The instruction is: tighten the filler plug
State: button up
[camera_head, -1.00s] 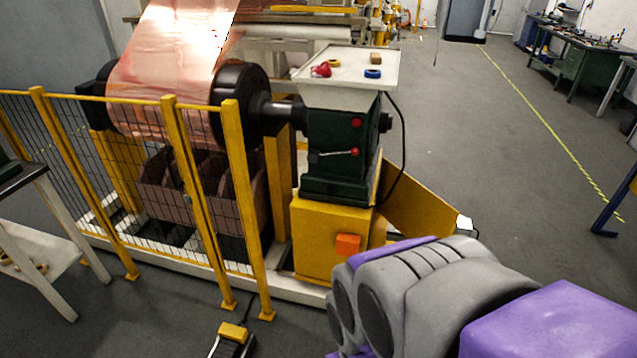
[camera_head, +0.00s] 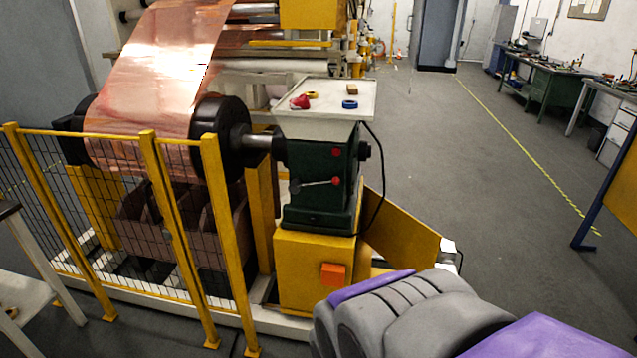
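I cannot make out a filler plug in this view. A dark green gearbox-like housing (camera_head: 318,200) stands on a yellow base (camera_head: 300,258), with a red knob on a lever and a dark round fitting on its right side. A white tray (camera_head: 345,108) on top of it holds a red item (camera_head: 300,102), a yellow ring (camera_head: 312,95), a blue ring (camera_head: 349,104) and a small brown block (camera_head: 352,90). My grey and purple arm fills the lower right, but my gripper's fingers do not show.
A roll of copper foil (camera_head: 160,75) sits on a black shaft behind a yellow mesh fence (camera_head: 150,200). A yellow panel (camera_head: 402,225) juts out right of the base. The grey floor (camera_head: 470,180) on the right is open, up to a blue-legged yellow stand (camera_head: 612,190).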

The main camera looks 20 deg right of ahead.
aim_at(336, 151)
jog(key=i+j+z, duration=0.3)
jog(key=i+j, duration=0.45)
jog(key=z, duration=1.35)
jog(key=i+j, duration=0.05)
